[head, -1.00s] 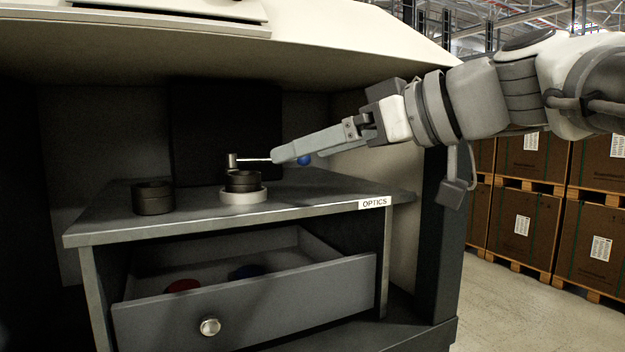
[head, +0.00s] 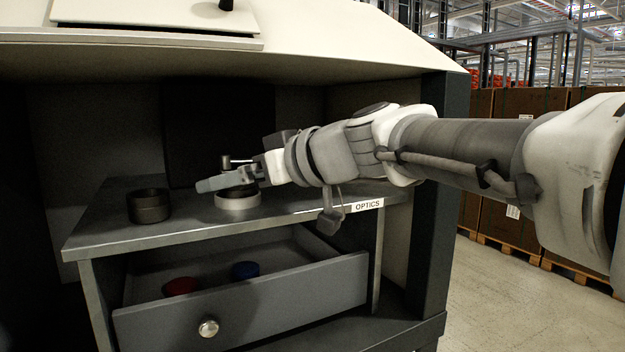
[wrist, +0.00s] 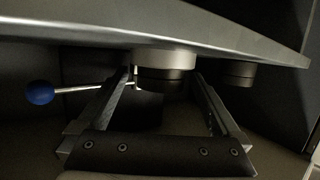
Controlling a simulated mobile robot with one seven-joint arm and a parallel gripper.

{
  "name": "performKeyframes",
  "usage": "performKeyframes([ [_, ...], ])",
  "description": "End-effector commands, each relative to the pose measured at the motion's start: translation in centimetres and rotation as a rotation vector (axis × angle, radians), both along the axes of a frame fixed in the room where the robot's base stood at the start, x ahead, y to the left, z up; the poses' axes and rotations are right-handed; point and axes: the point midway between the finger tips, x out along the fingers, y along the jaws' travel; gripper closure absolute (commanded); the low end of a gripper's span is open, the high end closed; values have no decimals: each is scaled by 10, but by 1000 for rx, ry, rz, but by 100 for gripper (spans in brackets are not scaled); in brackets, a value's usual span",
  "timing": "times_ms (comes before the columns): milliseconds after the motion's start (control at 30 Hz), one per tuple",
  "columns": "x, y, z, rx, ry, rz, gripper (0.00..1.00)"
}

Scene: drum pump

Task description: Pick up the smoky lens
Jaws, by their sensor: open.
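No piece shows clearly as a smoky lens; I cannot tell whether one sits in a dark holder. A short dark cylinder (head: 149,206) stands at the left on the bench top. Another dark cylinder (wrist: 165,76) sits in a pale ring (head: 238,202), mostly hidden behind my gripper (head: 207,184) in the head view. My gripper is open and points left above the bench. In the wrist view its fingers appear either side of the ringed cylinder, with nothing seen held; contact cannot be told. The left cylinder also shows in the wrist view (wrist: 239,74).
A lever with a blue ball (wrist: 40,92) reaches out beside the ring. The open drawer (head: 245,300) below holds a red disc (head: 181,286) and a blue disc (head: 245,270). A sloped hood overhangs the bench. The label OPTICS (head: 367,205) is on the bench edge.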

Motion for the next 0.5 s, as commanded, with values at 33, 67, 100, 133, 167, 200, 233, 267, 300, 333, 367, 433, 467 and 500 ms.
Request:
performKeyframes([
  [33, 0, 1, 0, 0, 0, 0, 0],
  [67, 0, 0, 0, 0, 0, 0, 0],
  [100, 0, 0, -1, 0, -1, 0, 0],
  [133, 0, 0, -1, 0, -1, 0, 0],
  [167, 0, 0, -1, 0, -1, 0, 0],
  [200, 0, 0, -1, 0, -1, 0, 4],
  [233, 0, 0, 0, 0, -1, 0, 9],
  [267, 0, 0, 0, 0, -1, 0, 14],
  [300, 0, 0, 0, 0, -1, 0, 22],
  [333, 0, 0, 0, 0, -1, 0, 27],
  [367, 0, 0, 0, 0, -1, 0, 32],
  [433, 0, 0, 0, 0, -1, 0, 45],
  [467, 0, 0, 0, 0, -1, 0, 50],
  [500, 0, 0, 0, 0, -1, 0, 58],
])
